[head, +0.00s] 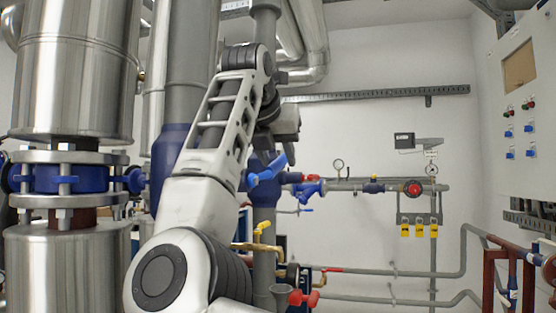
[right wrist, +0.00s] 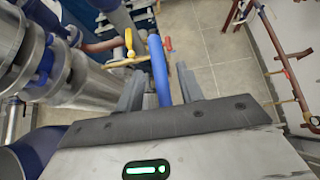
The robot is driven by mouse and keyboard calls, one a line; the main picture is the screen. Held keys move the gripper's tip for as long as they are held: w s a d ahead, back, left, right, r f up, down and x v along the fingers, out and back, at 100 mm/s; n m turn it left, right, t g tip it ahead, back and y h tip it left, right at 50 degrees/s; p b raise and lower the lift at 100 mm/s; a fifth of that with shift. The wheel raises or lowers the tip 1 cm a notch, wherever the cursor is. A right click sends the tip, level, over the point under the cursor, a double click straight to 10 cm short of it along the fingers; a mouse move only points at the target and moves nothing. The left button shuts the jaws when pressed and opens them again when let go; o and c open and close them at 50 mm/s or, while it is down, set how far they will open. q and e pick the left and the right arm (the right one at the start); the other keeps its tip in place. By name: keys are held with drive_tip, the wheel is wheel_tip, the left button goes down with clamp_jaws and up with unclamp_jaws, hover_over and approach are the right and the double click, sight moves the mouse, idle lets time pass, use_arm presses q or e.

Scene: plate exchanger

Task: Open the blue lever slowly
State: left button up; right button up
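The blue lever (head: 267,171) is a bent blue handle on the piping near the middle of the head view, slanting up to the right. My right arm reaches up in front of the pipes, and its right gripper (head: 272,152) hangs down at the lever, partly hidden behind my own arm. In the right wrist view the blue lever (right wrist: 159,68) runs between the two grey fingers of my right gripper (right wrist: 160,88). A gap shows on each side, so the fingers look open around it. My left gripper is not in view.
A yellow handle (head: 262,228) and red valve handles (head: 303,298) sit lower on the pipes. Large steel cylinders (head: 76,70) stand at the left. A control panel (head: 525,95) is on the right. Open floor (right wrist: 215,70) shows in the right wrist view.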

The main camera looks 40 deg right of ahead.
drive_tip(key=v, duration=1.4)
drive_tip(key=shift+s+a+r, duration=0.2)
drive_tip(key=shift+s+a, duration=0.05)
drive_tip(key=shift+a, duration=0.05)
